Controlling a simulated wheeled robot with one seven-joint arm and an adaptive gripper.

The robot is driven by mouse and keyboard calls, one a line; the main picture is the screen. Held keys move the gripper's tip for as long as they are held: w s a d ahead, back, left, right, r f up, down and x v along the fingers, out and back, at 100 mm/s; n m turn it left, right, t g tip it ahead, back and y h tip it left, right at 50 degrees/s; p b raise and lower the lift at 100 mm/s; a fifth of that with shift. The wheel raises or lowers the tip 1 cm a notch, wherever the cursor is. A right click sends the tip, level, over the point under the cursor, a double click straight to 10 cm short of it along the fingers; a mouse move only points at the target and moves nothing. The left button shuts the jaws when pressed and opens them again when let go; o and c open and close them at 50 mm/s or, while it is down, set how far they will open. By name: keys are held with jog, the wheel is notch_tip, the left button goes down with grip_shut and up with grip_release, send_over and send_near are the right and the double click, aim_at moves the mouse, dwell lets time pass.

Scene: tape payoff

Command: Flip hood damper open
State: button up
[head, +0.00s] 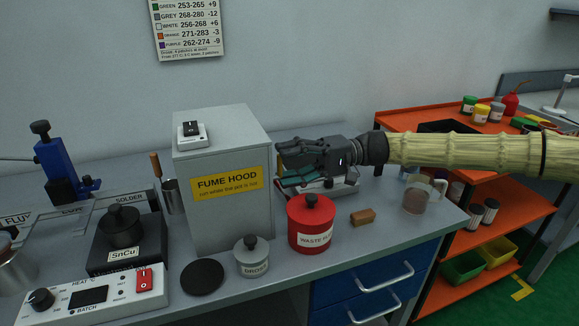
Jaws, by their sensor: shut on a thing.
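The grey fume hood (222,225) stands upright on the bench as a tall box with a yellow "FUME HOOD" label. A small white unit with a black rocker-like part (191,131) sits on its top. I cannot tell from this view whether that is the damper. My gripper (284,170) reaches in from the right and lies sideways close to the hood's right side. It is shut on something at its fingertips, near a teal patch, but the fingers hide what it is. Whether the fingertips touch the hood is not clear.
A red waste pot (310,232) stands just below my gripper, with a brown block (362,216) and a glass beaker (417,198) to its right. A pale device (340,188) lies under the gripper. A grey lidded pot (251,262) stands before the hood.

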jog(key=o, duration=1.1)
jog(key=shift+v, duration=3.85)
